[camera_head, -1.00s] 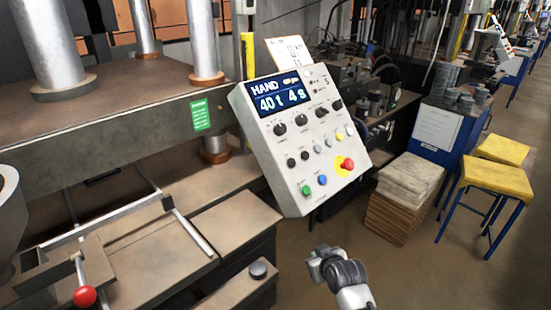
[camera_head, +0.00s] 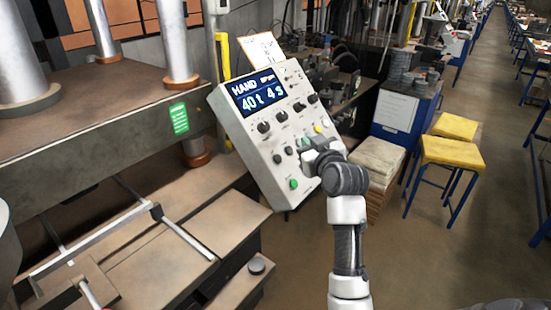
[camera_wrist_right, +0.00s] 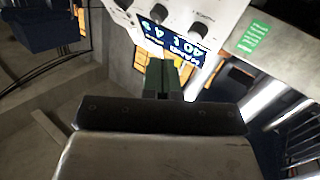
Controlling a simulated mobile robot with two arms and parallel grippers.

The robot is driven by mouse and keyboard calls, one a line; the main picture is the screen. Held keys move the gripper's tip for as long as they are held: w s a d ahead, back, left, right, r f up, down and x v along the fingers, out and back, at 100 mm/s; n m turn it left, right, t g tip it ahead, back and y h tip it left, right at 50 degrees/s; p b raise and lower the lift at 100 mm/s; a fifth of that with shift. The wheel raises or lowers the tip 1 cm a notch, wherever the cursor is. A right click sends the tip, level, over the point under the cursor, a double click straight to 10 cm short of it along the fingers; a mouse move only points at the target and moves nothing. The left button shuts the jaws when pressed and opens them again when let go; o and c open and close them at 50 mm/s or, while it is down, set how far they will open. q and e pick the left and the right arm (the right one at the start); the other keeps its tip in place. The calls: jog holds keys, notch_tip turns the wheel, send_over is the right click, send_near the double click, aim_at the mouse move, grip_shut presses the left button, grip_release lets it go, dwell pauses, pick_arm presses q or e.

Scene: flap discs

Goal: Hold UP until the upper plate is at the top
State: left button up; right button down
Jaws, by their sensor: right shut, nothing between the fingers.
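The grey-white control panel (camera_head: 235,110) stands tilted beside the press, its display (camera_head: 260,93) reading HAND, 40 t, 4 s. It has black knobs and small buttons, including a green button (camera_head: 293,184); I cannot read which is UP. My right gripper (camera_head: 313,160) is in front of the panel's lower right part, hiding the red and blue buttons. In the right wrist view its shut, empty fingers (camera_wrist_right: 164,76) point at the panel; contact is unclear. The upper plate (camera_head: 105,150) is a thick slab with metal columns, with an open gap below. My left gripper is out of view.
The press's lower bed (camera_head: 150,255) with a metal rail frame lies at the left. Right of the panel are stacked boards (camera_head: 376,160), yellow-topped stools (camera_head: 452,152) and a blue cabinet (camera_head: 402,108). The floor at the right is open.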

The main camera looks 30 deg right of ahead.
aim_at(278, 159)
jog(key=shift+d+f, duration=0.1)
jog(key=shift+d, duration=0.1)
jog(key=w+f+b, duration=0.1)
jog(key=w+a+f+b, duration=0.1)
jog(key=w+f+b, duration=0.1)
jog(key=w+a+f+b, duration=0.1)
jog(key=w+f+b, duration=0.1)
jog(key=shift+w+a, duration=0.2)
jog(key=shift+w+a+f, duration=0.15)
jog(key=shift+w+f, duration=0.2)
jog(key=shift+w, duration=0.05)
jog(key=shift+w+f, duration=0.1)
dwell(1.9)
jog(key=shift+w+a+f, duration=0.15)
jog(key=shift+w, duration=0.05)
